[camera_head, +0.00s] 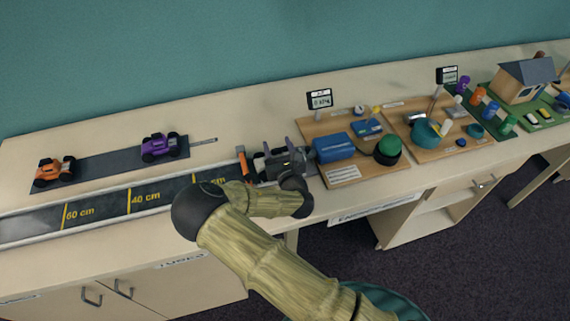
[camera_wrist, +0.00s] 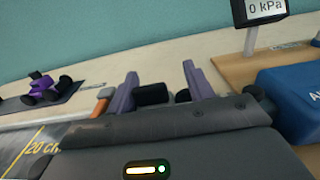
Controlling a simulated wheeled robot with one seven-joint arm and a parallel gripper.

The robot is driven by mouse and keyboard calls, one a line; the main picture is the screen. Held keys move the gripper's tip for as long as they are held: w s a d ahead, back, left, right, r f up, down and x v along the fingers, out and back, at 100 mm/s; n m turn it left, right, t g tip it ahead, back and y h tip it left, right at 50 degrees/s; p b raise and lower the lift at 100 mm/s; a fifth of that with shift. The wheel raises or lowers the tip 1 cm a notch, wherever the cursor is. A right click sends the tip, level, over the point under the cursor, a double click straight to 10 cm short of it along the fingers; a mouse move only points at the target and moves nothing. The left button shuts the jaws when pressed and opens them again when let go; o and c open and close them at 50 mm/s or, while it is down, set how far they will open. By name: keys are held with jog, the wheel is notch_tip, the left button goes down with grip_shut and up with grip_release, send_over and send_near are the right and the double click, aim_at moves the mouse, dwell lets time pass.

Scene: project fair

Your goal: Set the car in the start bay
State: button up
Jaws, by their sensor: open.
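My gripper (camera_head: 279,157) is over the right end of the track, just right of an orange gate post (camera_head: 241,162), where the start bay appears to be. In the wrist view its two greyish-purple fingers (camera_wrist: 160,88) stand apart. Dark wheel-like round parts (camera_wrist: 151,95) show between and beside the fingers, perhaps a car low in the bay. Its body is hidden by my gripper, so I cannot tell its colour or whether it is seated flat. The track (camera_head: 100,208) runs left with yellow distance marks.
An orange car (camera_head: 54,170) and a purple car (camera_head: 160,146) stand on a dark strip (camera_head: 108,166) behind the track. A blue box (camera_head: 333,148) on a wooden board (camera_head: 350,174) is close right of my gripper. Several other displays stand farther right. The teal wall is behind.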

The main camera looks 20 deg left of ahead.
jog(key=shift+s+d+f, duration=0.15)
jog(key=shift+s+f, duration=0.15)
jog(key=shift+s, duration=0.1)
jog(key=b+v, duration=0.1)
jog(key=v, duration=0.2)
jog(key=b+v, duration=0.1)
jog(key=v, duration=0.3)
jog(key=b+v, duration=0.1)
jog(key=v, duration=0.2)
jog(key=shift+s+d+r, duration=0.15)
jog(key=shift+r, duration=0.15)
jog(key=shift+s+d+r, duration=0.15)
jog(key=shift+s+d, duration=0.1)
jog(key=shift+s, duration=0.1)
jog(key=shift+a, duration=0.1)
jog(key=shift+w, duration=0.1)
